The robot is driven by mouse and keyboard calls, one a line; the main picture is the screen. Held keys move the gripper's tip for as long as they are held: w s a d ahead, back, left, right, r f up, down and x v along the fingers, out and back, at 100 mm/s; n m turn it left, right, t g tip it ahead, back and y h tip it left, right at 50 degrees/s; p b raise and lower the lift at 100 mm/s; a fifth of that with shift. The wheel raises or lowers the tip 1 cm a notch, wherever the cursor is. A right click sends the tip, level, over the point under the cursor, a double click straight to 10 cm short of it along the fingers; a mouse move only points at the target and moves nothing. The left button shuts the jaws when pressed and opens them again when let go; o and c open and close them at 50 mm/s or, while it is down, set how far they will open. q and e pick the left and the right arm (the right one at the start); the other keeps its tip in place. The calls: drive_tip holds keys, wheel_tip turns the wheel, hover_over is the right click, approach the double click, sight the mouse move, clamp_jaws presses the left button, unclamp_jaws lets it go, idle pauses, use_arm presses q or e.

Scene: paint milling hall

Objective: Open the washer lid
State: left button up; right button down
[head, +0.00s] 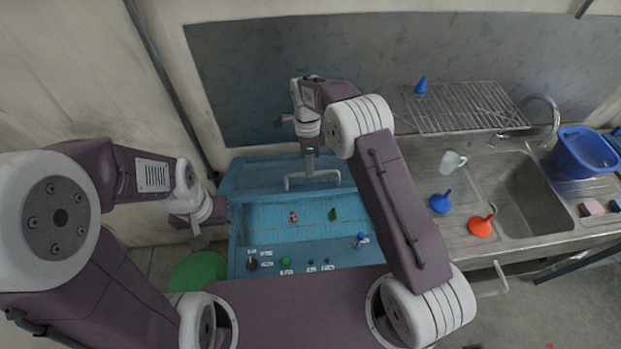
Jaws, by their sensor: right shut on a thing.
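The blue washer (240,215) stands in the middle, below the grey wall panel. Its lid (258,176) is raised at the back, and the cavity with a gridded floor (285,217) shows in front of it. A pale bar handle (289,182) runs along the lid. My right gripper (310,168) points down and is shut on this handle; its fingertips are small in the view. My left gripper (199,242) hangs left of the washer, apart from it; its fingers are too unclear to tell open from shut.
A green round object (198,272) is at lower left. The steel sink counter (455,235) at right holds funnels, a jug and a blue tub (585,152).

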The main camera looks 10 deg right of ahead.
use_arm(q)
drive_tip(key=shift+r, duration=0.35)
use_arm(e)
drive_tip(key=shift+w+r, duration=0.45)
drive_tip(key=shift+w, duration=0.35)
drive_tip(key=shift+d, duration=0.1)
drive_tip(key=c, duration=1.7)
unclamp_jaws()
drive_tip(key=shift+o, duration=1.2)
drive_tip(key=shift+w+f, duration=0.2)
drive_tip(key=shift+w, duration=0.1)
use_arm(q)
drive_tip(key=shift+w+f, duration=0.15)
drive_tip(key=shift+w, duration=0.55)
use_arm(e)
drive_tip(key=shift+w+f, duration=0.1)
drive_tip(key=shift+w, duration=0.25)
use_arm(q)
drive_tip(key=shift+s, duration=0.15)
use_arm(e)
drive_tip(key=shift+s, duration=0.15)
